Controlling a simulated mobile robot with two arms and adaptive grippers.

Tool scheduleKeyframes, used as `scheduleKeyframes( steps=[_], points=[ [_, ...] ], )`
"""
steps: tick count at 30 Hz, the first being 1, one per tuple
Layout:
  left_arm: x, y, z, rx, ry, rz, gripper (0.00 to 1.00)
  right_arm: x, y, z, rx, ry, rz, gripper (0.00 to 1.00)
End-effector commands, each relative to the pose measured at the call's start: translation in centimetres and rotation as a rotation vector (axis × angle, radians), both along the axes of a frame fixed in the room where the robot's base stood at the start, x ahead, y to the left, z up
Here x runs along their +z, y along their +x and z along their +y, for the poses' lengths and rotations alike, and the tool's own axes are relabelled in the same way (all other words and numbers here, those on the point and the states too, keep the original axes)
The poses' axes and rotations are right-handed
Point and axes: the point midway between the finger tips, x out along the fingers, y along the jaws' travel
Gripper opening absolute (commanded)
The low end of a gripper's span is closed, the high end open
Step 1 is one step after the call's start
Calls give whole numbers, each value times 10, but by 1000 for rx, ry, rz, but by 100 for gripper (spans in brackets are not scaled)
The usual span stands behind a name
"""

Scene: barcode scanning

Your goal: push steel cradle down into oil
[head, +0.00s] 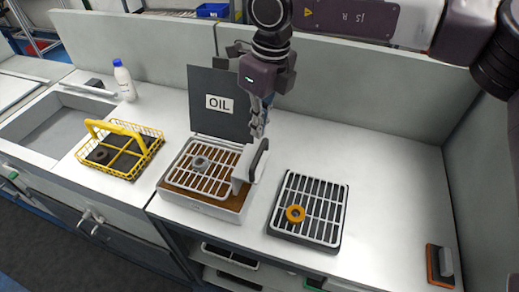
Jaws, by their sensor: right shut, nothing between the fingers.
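The steel cradle (184,180) is a light grey slatted rack lying in the oil bath (207,207), a white box with brown liquid showing between the slats. A grey ring (200,163) rests on the cradle. A dark handle (258,159) stands on a grey upright at the cradle's right side. The dark panel marked OIL (205,122) stands up behind the bath. My right gripper (257,132) points down, shut and empty, just above the handle's upper end; I cannot tell whether it touches. My left gripper is not in view.
A yellow wire basket (155,136) with a dark ring stands at the left. A grey draining rack (328,222) with an orange ring (295,213) stands to the right. A white bottle (124,82) stands near the sink (60,122). The counter at the right (400,190) is mostly clear.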

Motion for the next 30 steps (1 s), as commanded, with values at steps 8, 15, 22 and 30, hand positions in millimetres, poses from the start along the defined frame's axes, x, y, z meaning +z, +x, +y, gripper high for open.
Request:
scheduleKeyframes(
  steps=[8, 15, 22, 30],
  points=[
    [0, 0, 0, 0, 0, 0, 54, 4, 5, -10, -11, -29, -13, 0],
    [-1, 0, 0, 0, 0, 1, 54, 2, 5, -9, -11, -28, -13, 0],
    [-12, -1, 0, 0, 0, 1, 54, -21, 6, -7, -11, -28, -11, 0],
    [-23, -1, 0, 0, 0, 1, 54, -53, 8, -4, -10, -27, -11, 0]
  ],
)
